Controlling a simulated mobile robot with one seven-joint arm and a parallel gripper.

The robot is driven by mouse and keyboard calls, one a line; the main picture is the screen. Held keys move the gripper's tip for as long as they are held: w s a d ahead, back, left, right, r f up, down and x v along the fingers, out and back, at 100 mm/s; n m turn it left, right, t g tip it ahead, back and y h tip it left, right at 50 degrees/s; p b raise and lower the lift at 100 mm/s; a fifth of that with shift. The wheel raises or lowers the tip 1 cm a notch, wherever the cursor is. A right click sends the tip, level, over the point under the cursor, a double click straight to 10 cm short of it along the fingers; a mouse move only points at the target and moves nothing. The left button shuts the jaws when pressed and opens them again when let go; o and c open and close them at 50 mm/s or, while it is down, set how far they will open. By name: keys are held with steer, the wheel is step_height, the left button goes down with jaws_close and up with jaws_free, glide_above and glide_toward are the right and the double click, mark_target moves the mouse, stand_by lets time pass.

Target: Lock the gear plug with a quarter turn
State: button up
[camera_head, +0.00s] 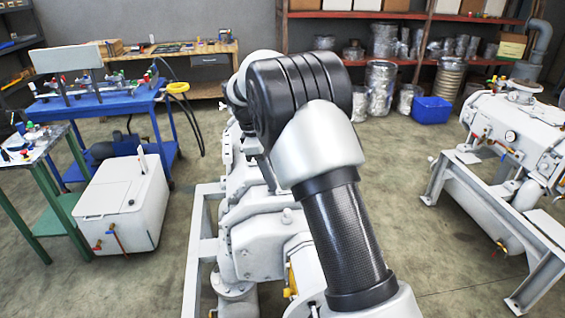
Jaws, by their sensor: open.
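The light grey screw vacuum pump (255,245) stands on a pale frame (192,262) at the middle of the view. My own arm, white with black joints, reaches forward over it and covers much of its top and right side. My gripper is hidden behind the arm. I cannot make out the gear plug; it may be behind the arm or too small to tell. A small yellow part (291,281) shows low on the pump, beside my arm.
A second pump (519,131) stands on a frame at the right. A white box unit (124,205), a blue bench (95,106) and a green-legged table (40,150) are at the left. Shelves with metal ducts and a blue bin (432,110) line the back. Floor is clear between the pumps.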

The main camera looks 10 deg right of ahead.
mark_target(287, 216)
steer(key=w+d+r+m+y+p, duration=0.2)
steer(key=d+m+y+p, duration=0.15)
steer(key=m, duration=1.35)
steer(key=f, duration=1.1)
steer(key=d+f, duration=0.1)
steer(key=f, duration=0.5)
steer(key=shift+s+f+b, duration=0.1)
steer(key=shift+f+b, duration=0.25)
steer(key=shift+c, duration=0.2)
jaws_close()
steer(key=shift+f+m, duration=0.1)
steer(key=shift+m, duration=1.3)
